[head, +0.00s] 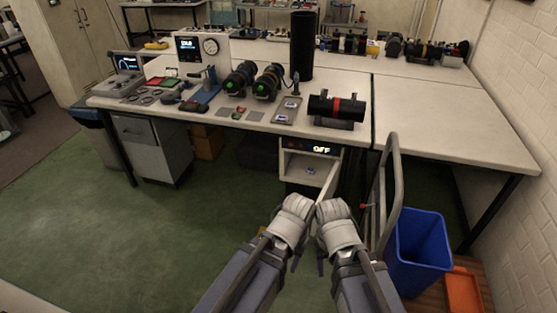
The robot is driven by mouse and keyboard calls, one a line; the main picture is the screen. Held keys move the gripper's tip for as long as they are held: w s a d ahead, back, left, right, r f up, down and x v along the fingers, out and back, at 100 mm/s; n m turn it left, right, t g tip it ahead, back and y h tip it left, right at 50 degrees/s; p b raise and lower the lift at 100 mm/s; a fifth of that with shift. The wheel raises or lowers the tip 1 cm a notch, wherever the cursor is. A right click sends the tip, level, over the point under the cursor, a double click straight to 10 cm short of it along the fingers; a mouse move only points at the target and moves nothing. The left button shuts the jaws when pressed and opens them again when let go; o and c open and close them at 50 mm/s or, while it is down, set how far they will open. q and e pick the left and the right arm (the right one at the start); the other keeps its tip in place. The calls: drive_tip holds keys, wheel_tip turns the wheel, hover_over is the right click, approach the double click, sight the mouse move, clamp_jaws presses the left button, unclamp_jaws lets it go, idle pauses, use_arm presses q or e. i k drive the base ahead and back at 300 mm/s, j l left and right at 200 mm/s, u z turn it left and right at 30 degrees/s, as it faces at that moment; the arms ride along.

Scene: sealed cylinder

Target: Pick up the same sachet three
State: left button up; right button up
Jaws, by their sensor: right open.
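A small bluish-white sachet (310,170) lies inside the open drawer (303,181) under the bench. Other small sachet-like packets (290,104) lie on a grey tray on the bench top. My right gripper (322,258) is open, low in front of the drawer, apart from the sachet. My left gripper (293,255) is close beside it on the left; its jaws are too hidden to tell open or shut. I see nothing held in either.
A metal rail (390,190) and a blue bin (419,245) stand at the right. Green floor is open at left.

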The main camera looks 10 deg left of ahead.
sight(311, 172)
drive_tip(key=i+j+u, duration=0.25)
drive_tip(key=i+u, duration=0.55)
drive_tip(key=i, duration=0.15)
drive_tip(key=i+u, duration=0.4)
drive_tip(key=i+l+u, duration=0.2)
drive_tip(key=i+u, duration=0.15)
drive_tip(key=i, duration=0.2)
drive_tip(key=i+j+u, duration=0.1)
drive_tip(key=i+u, duration=0.6)
drive_tip(key=i+l+u, duration=0.3)
drive_tip(key=i, duration=0.2)
drive_tip(key=j+z, duration=0.1)
drive_tip(key=z, duration=4.9)
